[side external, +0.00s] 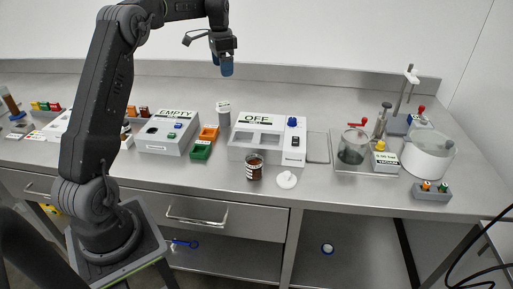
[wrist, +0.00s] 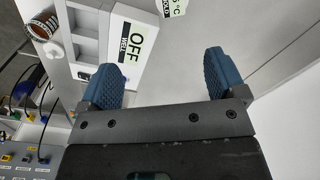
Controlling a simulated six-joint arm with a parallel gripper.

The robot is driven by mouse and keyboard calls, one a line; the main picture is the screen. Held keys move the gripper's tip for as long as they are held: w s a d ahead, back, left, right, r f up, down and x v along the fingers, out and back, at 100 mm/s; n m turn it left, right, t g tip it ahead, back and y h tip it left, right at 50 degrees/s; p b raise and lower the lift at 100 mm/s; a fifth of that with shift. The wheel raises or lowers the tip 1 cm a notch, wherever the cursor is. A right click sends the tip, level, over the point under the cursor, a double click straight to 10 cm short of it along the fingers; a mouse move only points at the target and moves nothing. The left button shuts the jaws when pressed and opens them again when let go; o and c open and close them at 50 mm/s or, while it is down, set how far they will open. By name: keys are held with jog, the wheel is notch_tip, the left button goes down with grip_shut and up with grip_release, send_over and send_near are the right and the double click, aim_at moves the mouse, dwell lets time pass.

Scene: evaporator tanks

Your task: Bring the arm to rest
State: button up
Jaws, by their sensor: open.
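My gripper (side external: 226,66) is high above the back of the steel bench, in front of the wall, over the area behind the OFF device. In the wrist view my gripper (wrist: 165,78) shows two blue ridged fingers spread wide apart, with nothing between them. It touches nothing. The white device labelled OFF (side external: 268,138) stands on the bench below; the same OFF device (wrist: 122,62) shows left of the fingers in the wrist view.
A glass vessel (side external: 353,148) and a white tank (side external: 428,155) stand right. Air around my gripper is clear.

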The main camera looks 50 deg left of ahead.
jog(key=s+d+r+t, duration=0.1)
jog(key=s+d+r, duration=0.2)
jog(key=d, duration=0.4)
jog(key=s+d+r+n+t, duration=0.15)
jog(key=s+d, duration=0.25)
jog(key=d, duration=0.4)
jog(key=s+d+r, duration=0.3)
jog(key=d+r, duration=0.1)
jog(key=d, duration=0.3)
jog(key=s+d+f+t, duration=0.1)
jog(key=s+d+f, duration=0.2)
jog(key=s+d, duration=0.2)
jog(key=s+d+f+n+t, duration=0.1)
jog(key=s+d+f, duration=0.2)
jog(key=s, duration=0.7)
jog(key=d, duration=0.2)
jog(key=shift+s+d+f+t, duration=0.25)
jog(key=shift+s+d+t, duration=0.1)
jog(key=shift+s+d, duration=0.05)
